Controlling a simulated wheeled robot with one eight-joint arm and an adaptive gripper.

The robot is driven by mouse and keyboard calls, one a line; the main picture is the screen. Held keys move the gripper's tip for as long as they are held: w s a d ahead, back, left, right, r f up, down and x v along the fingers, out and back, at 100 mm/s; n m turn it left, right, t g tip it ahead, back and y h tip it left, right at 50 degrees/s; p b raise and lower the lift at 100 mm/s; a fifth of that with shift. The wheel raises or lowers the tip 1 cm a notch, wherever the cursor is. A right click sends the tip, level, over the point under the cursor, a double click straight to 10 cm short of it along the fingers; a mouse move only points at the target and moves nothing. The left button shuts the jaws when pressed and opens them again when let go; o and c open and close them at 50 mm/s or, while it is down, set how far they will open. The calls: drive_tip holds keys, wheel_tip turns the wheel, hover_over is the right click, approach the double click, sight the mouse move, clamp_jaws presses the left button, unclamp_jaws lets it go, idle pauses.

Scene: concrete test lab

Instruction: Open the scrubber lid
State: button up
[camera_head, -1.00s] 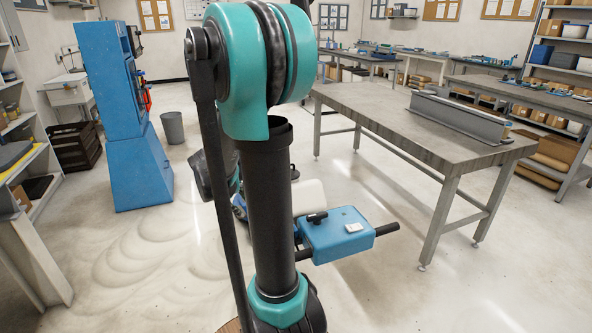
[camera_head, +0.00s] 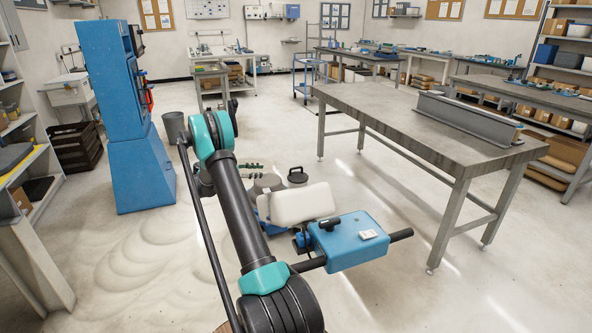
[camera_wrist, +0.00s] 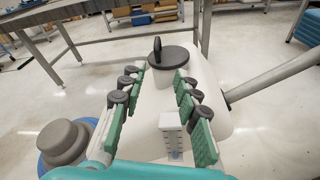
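The scrubber stands on the floor with a white tank (camera_head: 303,204). Its dark round lid (camera_head: 297,179) has an upright black handle. In the wrist view the lid (camera_wrist: 175,58) is seated flat on the white tank neck, with the handle standing at its left side. My gripper (camera_head: 258,168) is partly hidden behind my arm in the head view. In the wrist view my gripper (camera_wrist: 157,98) is open and empty, its green-padded fingers spread on either side of the view. The lid lies beyond the fingertips, apart from them.
The scrubber's blue control box (camera_head: 348,240) and black handlebar (camera_head: 400,235) are at the near right. A grey cap (camera_wrist: 63,142) on a blue base is at lower left in the wrist view. A metal table (camera_head: 400,112) is right; a blue machine (camera_head: 122,110) is left.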

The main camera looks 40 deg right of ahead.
sight(293, 169)
drive_tip(key=d+f, duration=0.1)
drive_tip(key=d, duration=0.5)
drive_tip(key=s+d+f+g+h, duration=0.1)
drive_tip(key=d, duration=0.5)
drive_tip(key=s+d+f+n+h, duration=0.1)
drive_tip(key=d, duration=0.5)
drive_tip(key=shift+s+d+f+g, duration=0.1)
drive_tip(key=shift+d+f+g, duration=0.2)
drive_tip(key=shift+d+f, duration=0.1)
clamp_jaws()
